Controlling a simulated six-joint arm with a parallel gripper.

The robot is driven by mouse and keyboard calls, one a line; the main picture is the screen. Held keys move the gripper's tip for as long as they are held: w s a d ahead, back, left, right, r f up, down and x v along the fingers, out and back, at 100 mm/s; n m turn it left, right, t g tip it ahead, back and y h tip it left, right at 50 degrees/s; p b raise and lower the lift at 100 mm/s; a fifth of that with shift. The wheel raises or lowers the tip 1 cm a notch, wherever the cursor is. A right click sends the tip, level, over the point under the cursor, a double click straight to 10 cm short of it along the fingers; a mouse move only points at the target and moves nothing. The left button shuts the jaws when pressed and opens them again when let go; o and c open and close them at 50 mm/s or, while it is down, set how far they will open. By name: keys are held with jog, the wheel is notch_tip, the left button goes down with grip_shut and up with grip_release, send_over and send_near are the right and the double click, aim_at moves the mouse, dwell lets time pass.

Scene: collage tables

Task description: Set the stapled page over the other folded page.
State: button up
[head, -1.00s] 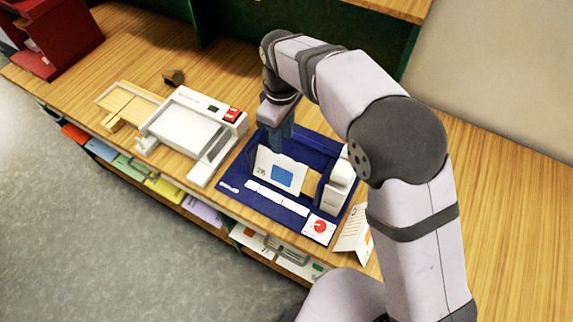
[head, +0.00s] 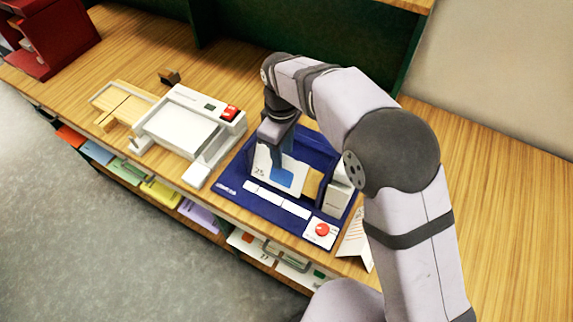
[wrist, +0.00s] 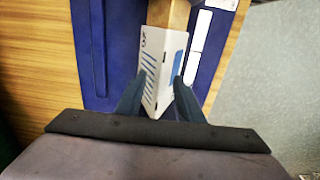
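A white folded page (head: 263,172) with print and a blue square stands like a tent on the blue tray (head: 232,197). In the wrist view this folded page (wrist: 160,62) shows its fold, with small dark marks that look like staples. My gripper (head: 283,182) is down at the page, one finger on each side of it. In the wrist view my gripper's (wrist: 160,76) fingers are apart with the page between them; a firm grip does not show. Another folded page (head: 356,240) with orange print stands at the tray's right, partly hidden by my arm.
A white device (head: 335,197) stands at the tray's right side, by a wooden block (head: 311,184). A white machine with a red button (head: 187,122) stands left. The tabletop (head: 480,190) is clear at right.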

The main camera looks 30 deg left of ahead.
jog(key=c, duration=0.6)
jog(key=shift+r, duration=0.2)
jog(key=shift+r+p, duration=5.25)
jog(key=shift+r, duration=0.6)
jog(key=shift+c, duration=0.2)
jog(key=shift+d, duration=0.1)
